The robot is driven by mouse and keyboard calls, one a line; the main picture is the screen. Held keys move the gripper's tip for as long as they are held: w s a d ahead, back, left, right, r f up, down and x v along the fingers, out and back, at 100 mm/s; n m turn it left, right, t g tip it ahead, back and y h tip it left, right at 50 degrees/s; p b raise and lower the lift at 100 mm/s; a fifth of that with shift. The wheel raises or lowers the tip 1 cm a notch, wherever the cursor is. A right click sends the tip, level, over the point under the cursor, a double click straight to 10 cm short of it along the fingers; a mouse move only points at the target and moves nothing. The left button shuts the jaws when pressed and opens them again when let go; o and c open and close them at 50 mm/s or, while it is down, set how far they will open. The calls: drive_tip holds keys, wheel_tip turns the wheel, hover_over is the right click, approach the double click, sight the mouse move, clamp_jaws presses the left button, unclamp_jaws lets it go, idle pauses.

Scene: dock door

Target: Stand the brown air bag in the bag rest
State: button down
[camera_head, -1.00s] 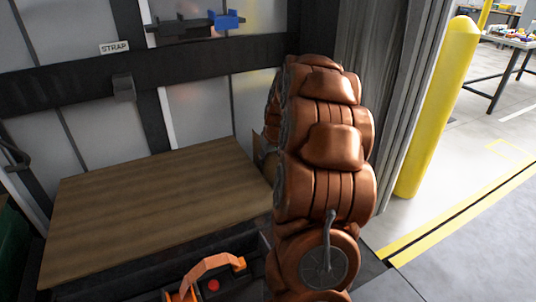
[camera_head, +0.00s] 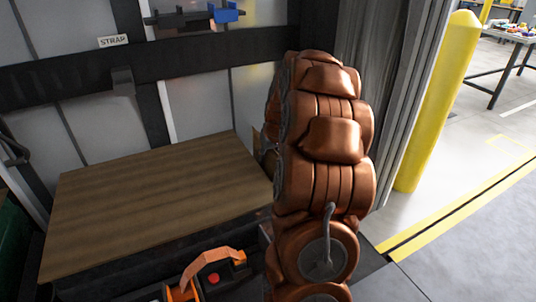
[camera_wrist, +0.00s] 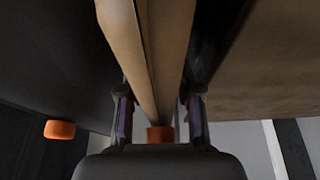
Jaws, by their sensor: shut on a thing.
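The brown air bag (camera_wrist: 150,50) stands out between the fingers of my gripper (camera_wrist: 160,118) in the wrist view, seen along its narrow edge with a seam or fold down it. My gripper is shut on it. In the head view only a small brown piece, probably the bag (camera_head: 256,142), shows at the left of my arm; my arm hides the rest and the gripper. An orange piece (camera_wrist: 160,134) shows at the near end of the bag between the fingers. I cannot make out the bag rest for certain in either view.
A wooden board top (camera_head: 150,205) lies left of my arm. An orange handle (camera_head: 212,262) with a red button stands in front of it. A strap label (camera_head: 113,41) and blue clamp (camera_head: 226,15) are on the back wall. A yellow post (camera_head: 437,105) stands right.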

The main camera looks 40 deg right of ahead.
drive_tip(key=shift+f, duration=0.15)
drive_tip(key=c, duration=0.7)
unclamp_jaws()
drive_tip(key=v, duration=1.2)
drive_tip(key=shift+a, duration=0.1)
